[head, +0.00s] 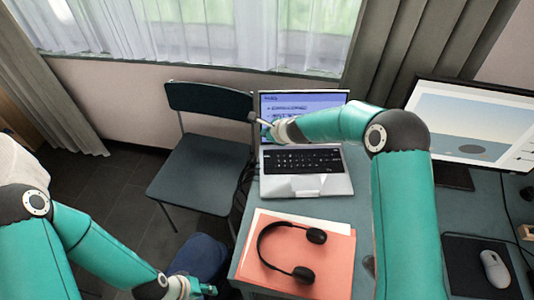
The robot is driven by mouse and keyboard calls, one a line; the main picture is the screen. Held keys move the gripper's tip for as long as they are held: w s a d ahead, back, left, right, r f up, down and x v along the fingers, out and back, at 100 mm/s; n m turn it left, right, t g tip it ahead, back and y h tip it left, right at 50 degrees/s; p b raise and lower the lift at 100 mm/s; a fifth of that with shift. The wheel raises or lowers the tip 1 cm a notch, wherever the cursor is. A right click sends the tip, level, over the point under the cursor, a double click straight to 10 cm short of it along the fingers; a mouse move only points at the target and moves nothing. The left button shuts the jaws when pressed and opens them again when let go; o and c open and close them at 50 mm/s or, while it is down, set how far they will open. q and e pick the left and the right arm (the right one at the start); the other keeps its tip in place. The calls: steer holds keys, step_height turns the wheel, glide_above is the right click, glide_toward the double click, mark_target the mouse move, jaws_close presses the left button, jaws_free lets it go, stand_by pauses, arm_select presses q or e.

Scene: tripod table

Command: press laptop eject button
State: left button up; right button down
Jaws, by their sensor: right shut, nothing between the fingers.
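An open silver laptop (335,182) sits on the blue-grey desk (375,208), its lit screen facing me and its black keyboard in view. I cannot make out an eject button; the laptop's left side edge is hard to see. My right gripper (256,119) is at the left edge of the laptop screen, in front of it or just beside it, pointing left. It is shut and empty. I cannot tell whether it touches the laptop. My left gripper (206,290) is low at the bottom of the view, left of the desk; its fingers are too small to read.
Black headphones (265,245) lie on an orange folder (325,260) in front of the laptop. A monitor (470,120), a mouse (494,269) and a dark mouse pad (462,262) are at the right. A chair (200,185) stands left of the desk. My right arm crosses above the desk.

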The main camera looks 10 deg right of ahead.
mark_target(268, 158)
steer(key=f+b, duration=0.8)
steer(key=f, duration=0.1)
steer(key=shift+d+b, duration=0.2)
steer(key=shift+b, duration=0.2)
steer(key=shift+s, duration=0.1)
stand_by(1.1)
steer(key=shift+f+b, duration=0.35)
steer(key=shift+f+b, duration=0.3)
stand_by(0.5)
steer(key=shift+r, duration=0.15)
steer(key=shift+r+p, duration=0.6)
steer(key=shift+p, duration=0.15)
